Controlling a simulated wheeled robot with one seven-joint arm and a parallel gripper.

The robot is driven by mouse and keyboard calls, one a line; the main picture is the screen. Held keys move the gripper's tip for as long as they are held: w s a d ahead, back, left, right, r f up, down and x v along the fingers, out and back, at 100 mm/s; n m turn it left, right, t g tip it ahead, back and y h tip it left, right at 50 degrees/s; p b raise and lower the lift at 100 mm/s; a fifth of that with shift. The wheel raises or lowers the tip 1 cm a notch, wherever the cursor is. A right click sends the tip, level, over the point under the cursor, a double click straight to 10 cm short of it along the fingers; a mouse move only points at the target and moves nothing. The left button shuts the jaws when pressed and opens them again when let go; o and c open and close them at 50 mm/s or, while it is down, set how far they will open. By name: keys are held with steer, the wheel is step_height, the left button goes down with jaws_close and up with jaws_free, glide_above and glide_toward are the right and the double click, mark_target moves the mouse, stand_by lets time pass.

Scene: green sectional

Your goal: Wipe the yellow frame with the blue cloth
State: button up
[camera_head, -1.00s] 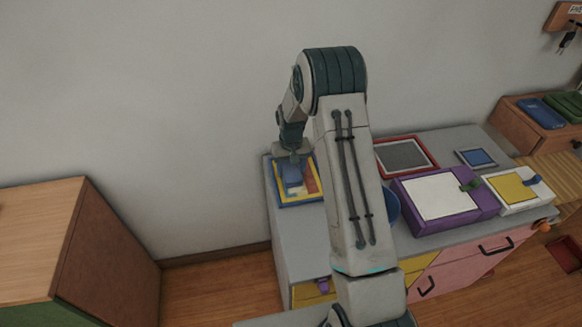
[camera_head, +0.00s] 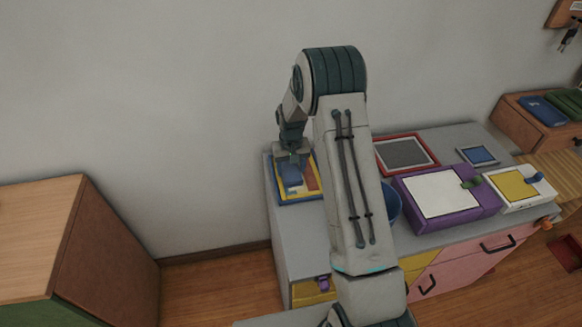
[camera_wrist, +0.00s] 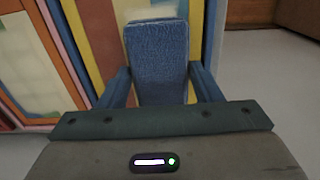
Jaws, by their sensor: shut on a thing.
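The yellow frame (camera_head: 301,196), with a blue outer edge and a coloured picture inside, lies flat at the left end of the grey counter. My gripper (camera_head: 291,160) points down over its left part. The blue cloth (camera_wrist: 157,50) is a folded block between my two fingers (camera_wrist: 160,78) in the wrist view, and they are shut on it. The cloth appears to be against the frame; exact contact is hard to tell. In the wrist view a yellow strip of the frame (camera_wrist: 196,20) shows beside the cloth. My arm and gripper hide part of the frame.
On the counter (camera_head: 305,232) to the right are a red-rimmed grey panel (camera_head: 405,153), a blue bowl (camera_head: 392,203), a purple box with a white top (camera_head: 440,195), a yellow-topped white box (camera_head: 515,187) and a small blue frame (camera_head: 478,156). The wall is close behind.

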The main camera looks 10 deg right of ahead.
steer(key=shift+w, duration=0.1)
steer(key=shift+w+r, duration=0.1)
steer(key=shift+w, duration=0.9)
steer(key=shift+s+b, duration=0.65)
steer(key=shift+s, duration=1.55)
steer(key=shift+w, duration=2.2)
steer(key=shift+s+b, duration=0.65)
steer(key=shift+s, duration=1.55)
steer(key=shift+w+f, duration=0.15)
steer(key=shift+w, duration=0.95)
steer(key=shift+w+f, duration=0.1)
steer(key=shift+w, duration=0.95)
steer(key=shift+s+b, duration=0.6)
steer(key=shift+s, duration=1.7)
steer(key=shift+w+r, duration=0.2)
steer(key=shift+w, duration=2.15)
steer(key=shift+s+f, duration=0.15)
steer(key=shift+s, duration=1)
